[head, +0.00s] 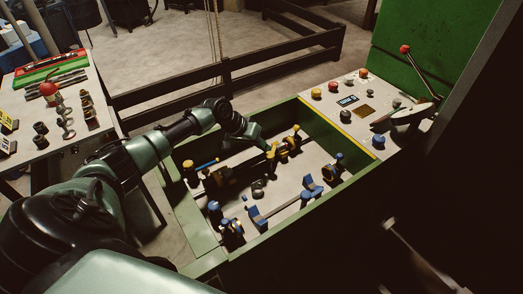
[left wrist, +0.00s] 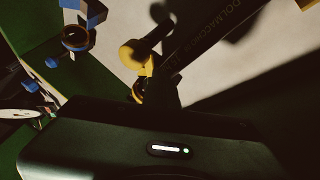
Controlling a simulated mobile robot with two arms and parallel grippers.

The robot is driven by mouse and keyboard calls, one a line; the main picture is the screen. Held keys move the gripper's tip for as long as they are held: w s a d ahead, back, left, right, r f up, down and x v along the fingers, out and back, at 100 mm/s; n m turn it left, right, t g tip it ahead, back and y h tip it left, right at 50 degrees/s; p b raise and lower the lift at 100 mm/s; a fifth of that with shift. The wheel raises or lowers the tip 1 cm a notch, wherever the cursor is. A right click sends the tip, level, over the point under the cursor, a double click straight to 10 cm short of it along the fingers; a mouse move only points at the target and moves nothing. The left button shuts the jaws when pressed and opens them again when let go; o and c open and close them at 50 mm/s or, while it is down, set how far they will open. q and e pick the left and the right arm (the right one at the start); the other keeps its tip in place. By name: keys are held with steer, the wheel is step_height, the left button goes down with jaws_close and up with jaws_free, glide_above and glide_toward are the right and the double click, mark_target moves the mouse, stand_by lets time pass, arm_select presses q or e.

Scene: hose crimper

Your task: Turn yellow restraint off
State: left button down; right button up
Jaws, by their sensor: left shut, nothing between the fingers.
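The yellow restraint (head: 289,146), a clamp with yellow and dark parts, stands toward the far side inside the green-walled crimper bed (head: 318,127). My left gripper (head: 268,149) reaches over the bed from the left and is shut and empty, its tip close beside the restraint. Contact cannot be told. In the left wrist view, a yellow rounded part (left wrist: 134,53) shows just beyond the gripper body, beside a dark bar with lettering (left wrist: 205,40). My right gripper is not in view.
Blue clamps (head: 256,217) stand in the near part of the bed. A control panel (head: 345,101) with buttons and a red-knobbed lever (head: 424,70) is at the right. A tool table (head: 75,126) is at the left. Green walls rim the bed.

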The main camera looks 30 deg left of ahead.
arm_select(q)
steer(key=m+b, duration=0.1)
steer(key=b, duration=0.1)
steer(key=w+m+g+h+b, duration=0.1)
steer(key=b, duration=0.1)
steer(key=shift+d+f+m+b, duration=0.35)
steer(key=shift+d+m, duration=0.05)
steer(key=shift+w+d+r+m+g+h+b, duration=0.25)
steer(key=shift+m+g+h+b, duration=0.25)
steer(key=shift+m, duration=0.3)
steer(key=shift+w+d+r, duration=0.1)
steer(key=shift+d+r, duration=0.05)
steer(key=shift+d, duration=0.2)
steer(key=shift+w+d, duration=0.1)
